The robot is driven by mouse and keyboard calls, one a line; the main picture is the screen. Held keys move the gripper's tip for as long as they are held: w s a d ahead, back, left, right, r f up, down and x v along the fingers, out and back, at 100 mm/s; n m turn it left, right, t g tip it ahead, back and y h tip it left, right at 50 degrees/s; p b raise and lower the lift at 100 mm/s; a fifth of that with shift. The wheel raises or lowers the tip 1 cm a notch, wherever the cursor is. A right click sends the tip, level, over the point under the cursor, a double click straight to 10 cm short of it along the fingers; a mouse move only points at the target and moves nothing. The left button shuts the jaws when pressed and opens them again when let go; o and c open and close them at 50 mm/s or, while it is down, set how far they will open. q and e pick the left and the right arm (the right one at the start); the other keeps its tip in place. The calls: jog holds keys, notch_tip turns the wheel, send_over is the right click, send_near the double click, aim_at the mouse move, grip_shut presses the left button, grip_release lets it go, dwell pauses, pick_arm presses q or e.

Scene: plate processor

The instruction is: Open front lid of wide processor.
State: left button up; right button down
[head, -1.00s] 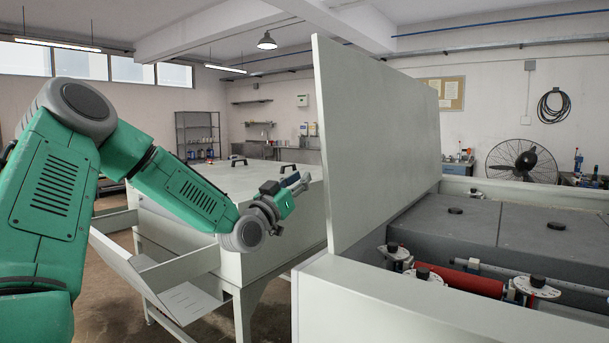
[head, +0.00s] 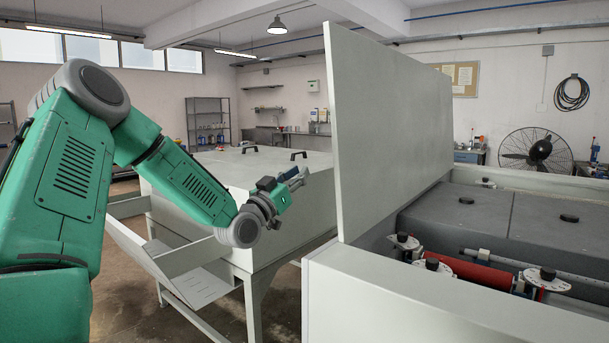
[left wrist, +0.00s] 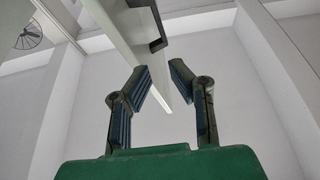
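The wide processor (head: 400,312) stands at the right with its grey front lid (head: 395,130) raised nearly upright. Inside the open part are red rollers (head: 470,272), round white dials and grey covers with black knobs. My left gripper (head: 296,180) is on the left side of the lid, apart from it in the head view. In the left wrist view the gripper (left wrist: 160,80) has its two fingers apart and empty. The lid's edge and a dark handle (left wrist: 157,45) show above and between the fingertips; the exact depth cannot be told. My right gripper is not in view.
A second pale machine (head: 235,180) with black handles and a tray (head: 165,255) stands at the left, below my left arm. A fan (head: 538,152) and shelves (head: 208,122) stand further back. Bare floor shows at the lower left.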

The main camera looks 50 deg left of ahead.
pick_arm(q)
jog(key=a, duration=0.3)
jog(key=shift+s+f, duration=0.2)
jog(key=shift+s, duration=0.15)
dwell(0.3)
